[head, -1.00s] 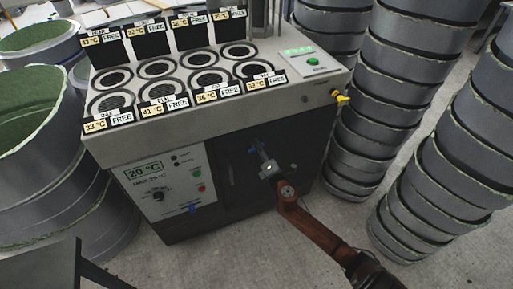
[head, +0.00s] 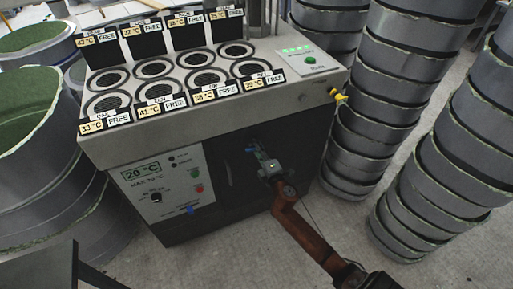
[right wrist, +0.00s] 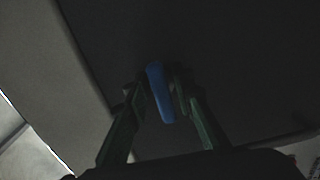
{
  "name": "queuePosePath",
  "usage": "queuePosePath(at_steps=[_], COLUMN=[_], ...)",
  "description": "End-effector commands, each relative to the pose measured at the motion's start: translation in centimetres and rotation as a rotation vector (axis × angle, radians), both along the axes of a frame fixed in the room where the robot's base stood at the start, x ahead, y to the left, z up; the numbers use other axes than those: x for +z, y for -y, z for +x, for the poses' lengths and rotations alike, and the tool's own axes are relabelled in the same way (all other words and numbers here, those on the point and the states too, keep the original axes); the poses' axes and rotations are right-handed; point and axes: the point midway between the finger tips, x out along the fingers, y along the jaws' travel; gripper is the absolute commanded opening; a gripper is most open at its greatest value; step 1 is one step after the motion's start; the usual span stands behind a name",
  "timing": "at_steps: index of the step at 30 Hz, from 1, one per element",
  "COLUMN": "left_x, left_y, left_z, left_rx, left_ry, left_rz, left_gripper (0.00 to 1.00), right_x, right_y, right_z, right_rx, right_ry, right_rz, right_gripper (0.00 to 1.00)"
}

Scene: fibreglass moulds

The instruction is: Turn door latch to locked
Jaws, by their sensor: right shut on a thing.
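The door latch (right wrist: 160,92) is a blue elongated handle on the dark front door in the right wrist view. It lies nearly lengthwise in that picture, slightly tilted. My right gripper (right wrist: 162,88) has its fingers on both sides of it and is shut on it. In the head view the right gripper (head: 259,156) reaches the dark door (head: 232,187) of the machine, and its fingers largely hide the latch. The door appears closed. Whether the latch is at locked cannot be read. My left gripper is not in view.
The machine's white control panel (head: 163,188) is left of the door, with a blue part (head: 190,210) low on it. A yellow valve (head: 340,96) sticks out at the right corner. Stacked grey moulds (head: 395,90) stand to the right, and large round moulds (head: 35,150) to the left.

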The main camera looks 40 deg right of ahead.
Motion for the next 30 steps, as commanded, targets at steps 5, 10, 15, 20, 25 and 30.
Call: queuePosePath(at_steps=[5, 10, 15, 20, 25, 30], left_x=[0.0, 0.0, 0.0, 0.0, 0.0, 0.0], left_y=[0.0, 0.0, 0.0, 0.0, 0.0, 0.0], left_z=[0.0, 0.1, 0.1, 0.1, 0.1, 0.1], left_rx=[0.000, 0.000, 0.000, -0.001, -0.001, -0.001], left_ry=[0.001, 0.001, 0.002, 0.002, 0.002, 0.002], left_rz=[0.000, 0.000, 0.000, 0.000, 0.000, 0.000], left_gripper=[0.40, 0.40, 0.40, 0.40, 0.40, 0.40], right_x=[-0.1, -0.1, 0.0, 0.0, -0.1, -0.2], right_y=[0.0, 0.0, 0.0, -0.2, -0.8, -1.6], right_z=[0.0, 0.0, 0.0, -0.6, -3.3, -6.9], right_rx=[-0.001, -0.001, 0.000, 0.000, 0.001, -0.001], right_ry=[-0.002, -0.001, -0.001, 0.000, -0.001, -0.003], right_rz=[0.001, 0.001, 0.000, 0.000, 0.002, 0.002], right_gripper=[0.00, 0.30, 0.30, 0.30, 0.30, 0.30])
